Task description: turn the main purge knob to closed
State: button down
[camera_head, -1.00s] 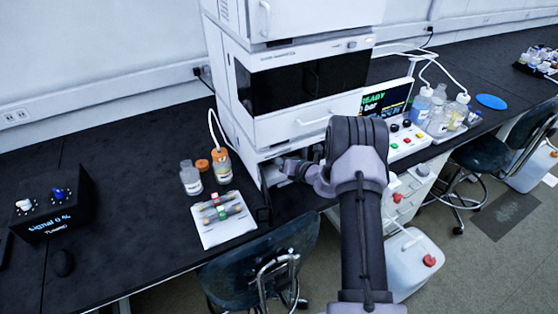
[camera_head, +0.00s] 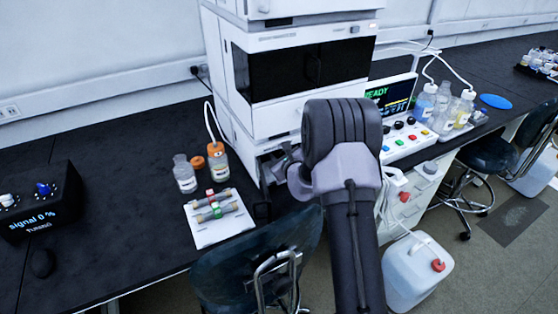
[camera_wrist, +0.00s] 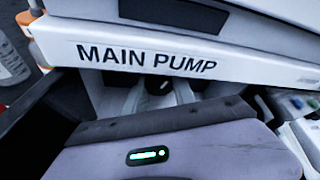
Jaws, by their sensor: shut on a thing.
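The main purge knob (camera_wrist: 158,84) is a small black knob with a light mark. It shows in the wrist view just under the lip labelled MAIN PUMP, and most of it is hidden by that lip. My gripper (camera_wrist: 159,96) has one pale finger on each side of the knob and is shut on it. In the head view my gripper (camera_head: 277,165) reaches into the low open bay of the instrument stack (camera_head: 230,140). My arm hides part of the bay there, and the knob cannot be made out.
Left of the bay stand a clear bottle (camera_head: 185,178) and an orange-capped bottle (camera_head: 218,163). A white tray (camera_head: 210,240) with columns lies in front of them. A button panel (camera_head: 408,143) stands right of my arm. A chair (camera_head: 240,275) stands below the bench edge.

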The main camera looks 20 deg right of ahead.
jog(key=shift+n+h+b, duration=0.35)
jog(key=shift+n+h, duration=0.15)
jog(key=shift+n, duration=0.3)
jog(key=c, duration=1.3)
grip_release()
